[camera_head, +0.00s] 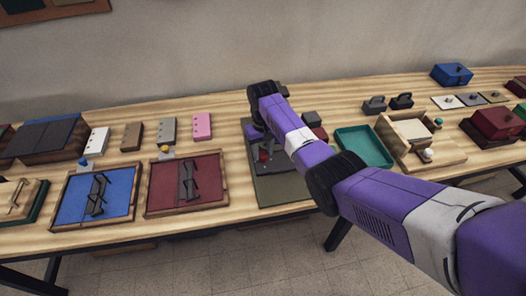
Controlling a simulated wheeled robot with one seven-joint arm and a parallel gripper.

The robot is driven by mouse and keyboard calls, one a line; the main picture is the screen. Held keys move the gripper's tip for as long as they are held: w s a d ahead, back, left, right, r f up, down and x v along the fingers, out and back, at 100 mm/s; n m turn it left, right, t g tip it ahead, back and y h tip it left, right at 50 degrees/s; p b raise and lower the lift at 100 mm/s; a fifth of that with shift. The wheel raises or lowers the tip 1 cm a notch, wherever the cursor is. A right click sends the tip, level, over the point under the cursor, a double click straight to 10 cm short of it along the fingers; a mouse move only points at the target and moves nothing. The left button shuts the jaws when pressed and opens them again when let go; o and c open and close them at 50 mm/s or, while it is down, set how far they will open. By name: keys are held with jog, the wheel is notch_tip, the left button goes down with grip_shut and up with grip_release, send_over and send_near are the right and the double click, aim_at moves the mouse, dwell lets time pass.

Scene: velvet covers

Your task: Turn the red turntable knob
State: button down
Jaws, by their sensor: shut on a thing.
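The red turntable knob (264,157) is a small red shape on a dark grey-green panel (284,191) near the middle of the wooden table. My gripper (265,147) is down over the panel at the knob and is shut on it. My purple and white arm reaches in from the right and covers the panel's right side. The fingers are small and dark, and the knob's turned angle cannot be made out.
Blue (74,205) and dark red (214,191) framed trays stand left of the panel. A teal tray (362,160) and an open wooden box (405,122) stand to the right. Several small blocks line the back left. Bare wood shows between them.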

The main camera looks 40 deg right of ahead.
aim_at(263, 154)
jog(key=shift+w+r, duration=0.1)
jog(key=c, duration=0.9)
grip_release()
jog(key=shift+r+b, duration=0.4)
jog(key=shift+r, duration=3.45)
